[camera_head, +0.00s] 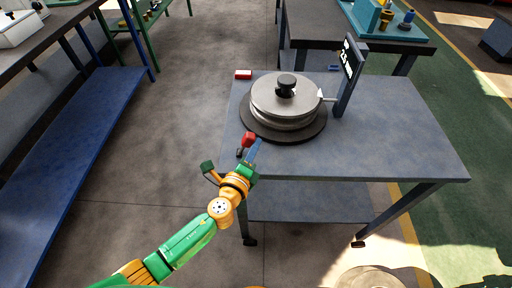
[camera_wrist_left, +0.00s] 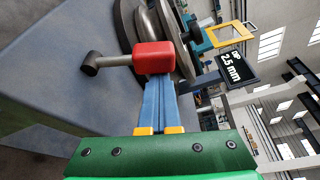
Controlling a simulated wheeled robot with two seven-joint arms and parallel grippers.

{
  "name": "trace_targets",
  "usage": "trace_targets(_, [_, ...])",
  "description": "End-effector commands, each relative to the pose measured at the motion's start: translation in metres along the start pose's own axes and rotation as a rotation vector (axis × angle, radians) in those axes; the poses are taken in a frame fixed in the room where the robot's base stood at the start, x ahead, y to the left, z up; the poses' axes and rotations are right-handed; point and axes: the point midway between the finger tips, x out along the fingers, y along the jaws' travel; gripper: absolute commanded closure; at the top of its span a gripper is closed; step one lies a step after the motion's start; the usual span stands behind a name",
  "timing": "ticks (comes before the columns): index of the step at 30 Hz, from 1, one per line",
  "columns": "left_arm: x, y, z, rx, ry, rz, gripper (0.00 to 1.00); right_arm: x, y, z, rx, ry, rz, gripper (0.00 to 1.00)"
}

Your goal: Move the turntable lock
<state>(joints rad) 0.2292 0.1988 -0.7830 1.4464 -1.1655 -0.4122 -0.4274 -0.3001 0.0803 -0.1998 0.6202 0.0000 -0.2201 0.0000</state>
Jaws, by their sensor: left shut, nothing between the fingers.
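The turntable (camera_head: 284,108) is a stack of grey discs on a dark round base with a black knob on top. The turntable lock, a red block (camera_head: 248,139) with a dark cylindrical handle (camera_head: 240,152), sits at the near-left edge of the base. My right gripper is not in view.
A display reading 2.5 mm (camera_head: 348,60) stands on a dark post behind the turntable's right side.

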Motion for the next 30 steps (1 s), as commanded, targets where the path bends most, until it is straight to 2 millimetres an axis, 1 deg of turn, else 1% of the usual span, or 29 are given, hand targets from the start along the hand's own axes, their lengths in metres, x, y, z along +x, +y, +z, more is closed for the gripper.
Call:
trace_targets(1, [0.000, 0.003, 0.001, -0.018, -0.002, -0.007, 1.00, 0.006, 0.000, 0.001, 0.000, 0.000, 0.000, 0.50])
trace_targets(5, [-0.002, 0.003, 0.007, -0.096, -0.003, -0.035, 1.00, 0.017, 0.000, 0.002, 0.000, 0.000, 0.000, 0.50])
trace_targets(18, [-0.011, 0.004, 0.032, -0.471, -0.003, -0.167, 1.00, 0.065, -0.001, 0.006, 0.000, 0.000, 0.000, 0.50])
trace_targets(24, [-0.014, 0.005, 0.040, -0.620, -0.003, -0.217, 1.00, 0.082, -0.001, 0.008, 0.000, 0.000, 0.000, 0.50])
trace_targets(30, [-0.016, 0.007, 0.046, -0.729, -0.003, -0.255, 1.00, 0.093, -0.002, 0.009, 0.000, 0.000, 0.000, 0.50])
